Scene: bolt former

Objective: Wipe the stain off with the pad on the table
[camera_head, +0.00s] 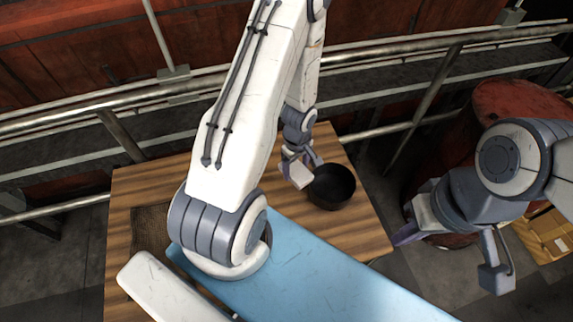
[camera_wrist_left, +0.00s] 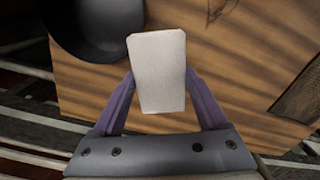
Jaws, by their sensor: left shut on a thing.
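My left gripper (camera_head: 300,170) is shut on a pale block-shaped pad (camera_head: 296,174), near the table's far edge and beside a dark round pot. In the left wrist view the pad (camera_wrist_left: 158,72) sits between the two purple fingers of my left gripper (camera_wrist_left: 160,88). Whether the pad touches the wooden table (camera_head: 360,230) is hard to tell.
The dark pot (camera_head: 332,187) stands right of the pad and also shows in the left wrist view (camera_wrist_left: 95,28). A dark woven patch (camera_head: 150,228) lies at the table's left. Railings (camera_head: 400,122) run behind; a red barrel (camera_head: 515,98) stands at right.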

